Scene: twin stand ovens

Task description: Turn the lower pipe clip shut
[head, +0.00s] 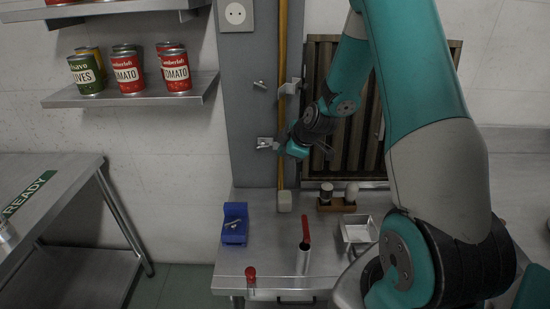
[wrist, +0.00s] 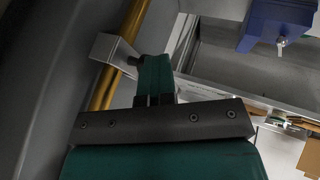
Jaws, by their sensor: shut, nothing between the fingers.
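The brass pipe (head: 282,60) runs upright along a grey column. The lower pipe clip (head: 265,143) is a small pale metal piece showing just left of the pipe; my gripper and wrist hide the right side of it, so I cannot tell how far it is turned. My gripper (head: 281,146) is shut and empty, at the clip's height, in front of the pipe. In the wrist view the fingers (wrist: 155,72) are together close beside a pale clip piece (wrist: 112,50), with the pipe (wrist: 128,32) behind; contact is unclear.
The upper clip (head: 290,88) is higher on the pipe. Below, the steel bench (head: 265,262) carries a blue holder (head: 235,224), a red-handled tool (head: 305,230), a metal tray (head: 357,230) and a wooden rack (head: 337,205). A slatted panel (head: 355,130) stands behind my arm.

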